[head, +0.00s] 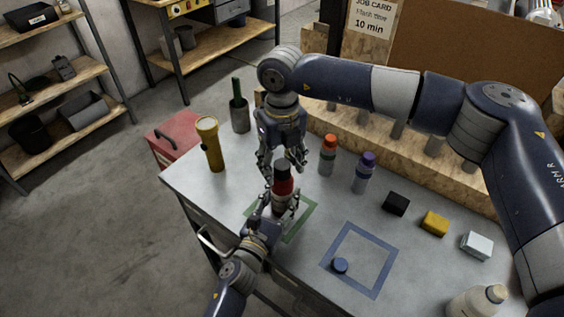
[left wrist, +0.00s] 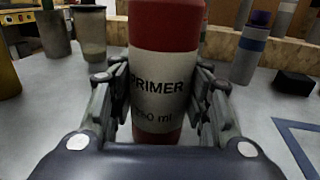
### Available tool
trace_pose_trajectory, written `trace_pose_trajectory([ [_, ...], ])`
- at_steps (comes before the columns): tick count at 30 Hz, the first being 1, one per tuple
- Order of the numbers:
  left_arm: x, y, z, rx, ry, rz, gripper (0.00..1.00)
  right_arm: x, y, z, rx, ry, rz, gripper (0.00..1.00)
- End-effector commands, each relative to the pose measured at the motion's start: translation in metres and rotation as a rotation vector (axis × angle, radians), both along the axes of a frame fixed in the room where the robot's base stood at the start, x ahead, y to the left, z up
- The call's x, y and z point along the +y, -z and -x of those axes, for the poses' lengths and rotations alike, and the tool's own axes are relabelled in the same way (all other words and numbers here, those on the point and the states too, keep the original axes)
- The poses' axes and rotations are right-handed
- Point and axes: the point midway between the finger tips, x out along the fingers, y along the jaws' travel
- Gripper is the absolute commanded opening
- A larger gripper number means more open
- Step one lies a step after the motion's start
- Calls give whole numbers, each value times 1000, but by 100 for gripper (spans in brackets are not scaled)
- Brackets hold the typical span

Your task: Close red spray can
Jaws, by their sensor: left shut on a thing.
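The red spray can (head: 284,188) stands upright over the green outlined square (head: 302,222) on the workbench, with a black cap (head: 282,171) at its top. In the left wrist view the can (left wrist: 165,90) shows a pale "PRIMER" label; its top is out of frame. My left gripper (head: 273,207) is shut on the can's body, with fingers on both sides, also in the left wrist view (left wrist: 160,100). My right gripper (head: 284,168) points down from above, its fingers spread on either side of the cap with visible gaps.
A yellow flashlight (head: 210,144) stands at the left edge. Orange-capped (head: 328,155) and purple-capped (head: 363,173) bottles stand to the right. Small blocks (head: 435,223) and a white bottle (head: 473,303) are farther right.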

Motion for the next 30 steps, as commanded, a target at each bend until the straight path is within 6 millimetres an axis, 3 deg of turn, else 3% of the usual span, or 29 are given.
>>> trace_pose_trajectory([
  [7, 0, 0, 0, 1, 0, 0, 1, 0, -1, 0, 0, 0, 0, 54],
  [11, 0, 0, 0, 1, 0, 0, 1, 0, -11, 0, -1, 0, 0, 54],
  [24, 0, 1, 0, 1, 0, 0, 1, 0, -97, 0, -2, 0, 0, 54],
  [30, 0, 1, 0, 1, 0, 0, 1, 0, -117, 0, 0, 0, 0, 54],
])
